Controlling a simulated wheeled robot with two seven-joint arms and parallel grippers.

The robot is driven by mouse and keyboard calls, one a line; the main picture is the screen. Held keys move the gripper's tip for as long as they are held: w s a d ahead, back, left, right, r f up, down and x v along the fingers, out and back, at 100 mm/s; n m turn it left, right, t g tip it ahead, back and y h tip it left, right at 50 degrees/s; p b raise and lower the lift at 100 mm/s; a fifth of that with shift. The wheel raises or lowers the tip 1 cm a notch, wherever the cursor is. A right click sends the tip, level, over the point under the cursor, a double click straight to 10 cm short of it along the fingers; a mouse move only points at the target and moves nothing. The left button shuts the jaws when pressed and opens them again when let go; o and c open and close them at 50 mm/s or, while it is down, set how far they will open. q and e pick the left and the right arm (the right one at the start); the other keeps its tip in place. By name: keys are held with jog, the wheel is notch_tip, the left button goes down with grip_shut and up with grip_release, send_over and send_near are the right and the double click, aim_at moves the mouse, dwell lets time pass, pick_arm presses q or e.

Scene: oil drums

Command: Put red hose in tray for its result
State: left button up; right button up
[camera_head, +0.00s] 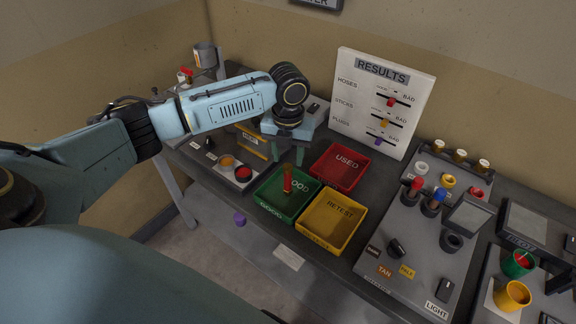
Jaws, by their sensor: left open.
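A red upright cylinder, which looks like the red hose (287,181), stands in or just above the green tray (268,212) marked GOOD; I cannot tell if its lower end touches the floor of the tray. My left gripper (287,157) points down behind the green tray, its two fingers apart and empty, a little beyond the red cylinder. The red tray (352,155) marked USED and the yellow tray (318,242) marked RETEST show no contents. The white RESULTS board (361,86) has a red slider knob (391,102) in its hoses row. My right gripper is out of view.
A grey test panel (403,244) with red and blue pegs stands right of the trays. A green cup (517,263) and yellow cup (512,296) are at far right. A purple piece (240,218) shows below the table's front edge.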

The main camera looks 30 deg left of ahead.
pick_arm(q)
notch_tip(320, 180, up, 6)
jog(key=shift+r, duration=0.2)
jog(key=shift+f, duration=0.1)
dwell(0.4)
